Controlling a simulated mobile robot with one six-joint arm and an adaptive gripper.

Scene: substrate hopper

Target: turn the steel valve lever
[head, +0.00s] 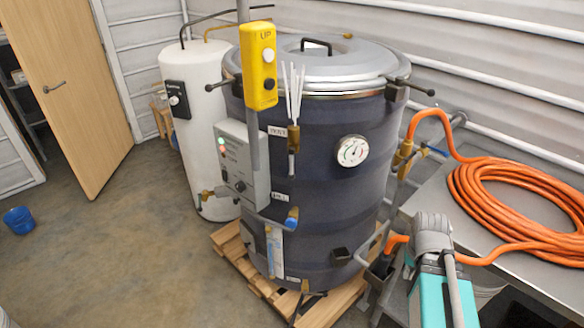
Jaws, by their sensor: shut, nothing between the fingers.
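The large dark blue vessel (325,190) stands upright on a wooden pallet (262,283). I cannot pick out the steel valve lever for certain. A slanted grey bar (374,243) shows at the vessel's lower right, close to a black fitting (341,257), but its kind is unclear. Other valves show: one with a blue handle (292,213) on the front, and a brass valve (403,157) with a blue lever at the right. My teal and grey arm (432,262) rises at the lower right, partly in front of the hose.
A coiled orange hose (518,195) lies on the grey bench (430,196) at right. A yellow button box (259,65) hangs on a grey pole before the vessel. A white tank (198,95) stands behind left. The floor at left is open, with a blue bucket (19,220).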

